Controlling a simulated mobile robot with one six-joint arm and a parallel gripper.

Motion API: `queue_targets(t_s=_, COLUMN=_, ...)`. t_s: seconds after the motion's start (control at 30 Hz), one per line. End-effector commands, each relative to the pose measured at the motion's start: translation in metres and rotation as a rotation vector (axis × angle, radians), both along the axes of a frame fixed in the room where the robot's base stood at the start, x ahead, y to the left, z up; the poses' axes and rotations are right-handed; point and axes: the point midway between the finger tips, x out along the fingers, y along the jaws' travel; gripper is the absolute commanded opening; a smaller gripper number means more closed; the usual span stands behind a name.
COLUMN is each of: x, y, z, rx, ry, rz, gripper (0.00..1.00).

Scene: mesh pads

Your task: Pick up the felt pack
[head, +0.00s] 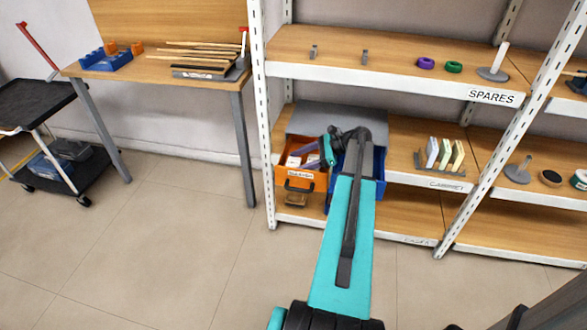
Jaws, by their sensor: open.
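An orange bin (283,178) with a white label stands on the lower shelf, and whitish packs (293,161) lie inside it. I cannot tell which of these, if any, is the felt pack, as they are too small to make out. My gripper (312,156) is at the right side of the orange bin's opening, pointing left and down toward the packs. It is open and seems to hold nothing. My teal arm rises from the bottom of the view and hides much of a blue bin (379,165) beside the orange one.
A grey panel (310,121) lies above the bins, close to my wrist. A white shelf post (262,110) stands left of them. Upright packs (445,153) in a grey rack stand to the right. A small brown container (298,193) sits in front of the orange bin.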

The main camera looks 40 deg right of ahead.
Motion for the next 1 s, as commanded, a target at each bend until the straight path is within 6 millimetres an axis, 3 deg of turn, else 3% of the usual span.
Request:
queue_targets(t_s=0.33, x=-0.0004, y=-0.0007, z=0.0002, rx=0.000, ry=0.000, rz=-0.001, gripper=0.67)
queue_targets(t_s=0.53, x=-0.0007, y=-0.0009, z=0.0003, rx=0.000, ry=0.000, rz=-0.001, gripper=0.35)
queue_targets(t_s=0.57, x=-0.0007, y=-0.0009, z=0.0003, rx=0.000, ry=0.000, rz=-0.001, gripper=0.33)
queue_targets(t_s=1.0, x=-0.0009, y=-0.0012, z=0.0019, rx=-0.001, ry=-0.001, rz=-0.002, gripper=0.33)
